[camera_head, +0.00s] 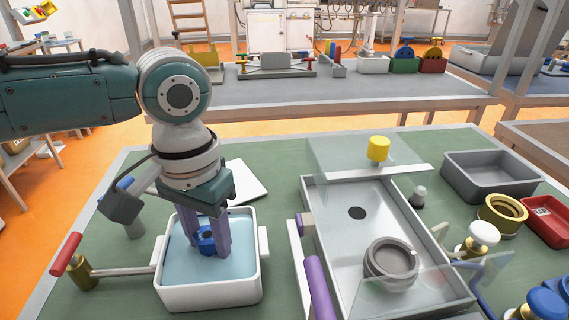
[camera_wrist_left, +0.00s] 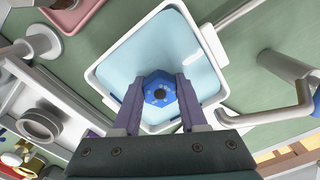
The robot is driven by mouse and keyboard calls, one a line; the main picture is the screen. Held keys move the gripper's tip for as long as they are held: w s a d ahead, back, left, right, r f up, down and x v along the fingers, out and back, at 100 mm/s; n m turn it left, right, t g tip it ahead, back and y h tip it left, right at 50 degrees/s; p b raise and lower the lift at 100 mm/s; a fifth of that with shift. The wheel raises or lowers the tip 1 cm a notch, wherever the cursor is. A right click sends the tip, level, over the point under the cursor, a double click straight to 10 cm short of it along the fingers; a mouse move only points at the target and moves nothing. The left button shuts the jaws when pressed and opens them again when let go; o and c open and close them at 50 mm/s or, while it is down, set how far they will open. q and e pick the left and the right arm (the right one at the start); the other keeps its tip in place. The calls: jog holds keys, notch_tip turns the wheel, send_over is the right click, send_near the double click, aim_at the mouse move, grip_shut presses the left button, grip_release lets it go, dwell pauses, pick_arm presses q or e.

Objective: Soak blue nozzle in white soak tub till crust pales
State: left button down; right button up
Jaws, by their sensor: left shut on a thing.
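The white soak tub (camera_head: 212,295) stands at the front left of the green table and holds pale blue liquid. My left gripper (camera_head: 208,246) points down into it, shut on the blue nozzle (camera_head: 206,234). In the left wrist view, the nozzle (camera_wrist_left: 159,88) is a blue hexagonal piece between the two purple fingers of the gripper (camera_wrist_left: 158,96), inside the outline of the tub (camera_wrist_left: 108,51). The nozzle is at or in the liquid; how deep I cannot tell. Small pale specks show on its face, but the crust's shade is unclear. My right gripper is out of view.
A long tray (camera_head: 335,225) with a grey ring (camera_head: 391,262) and clear panels stands right of the tub. A red-handled tap (camera_head: 72,258) reaches the tub's left side. A grey bin (camera_head: 490,176) and brass ring (camera_head: 502,212) stand at the right.

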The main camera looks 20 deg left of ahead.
pick_arm(q)
jog(key=shift+p, duration=0.4)
dwell(0.4)
jog(key=shift+r, duration=0.1)
dwell(1.4)
jog(key=shift+r+p, duration=4.15)
jog(key=shift+p, duration=0.75)
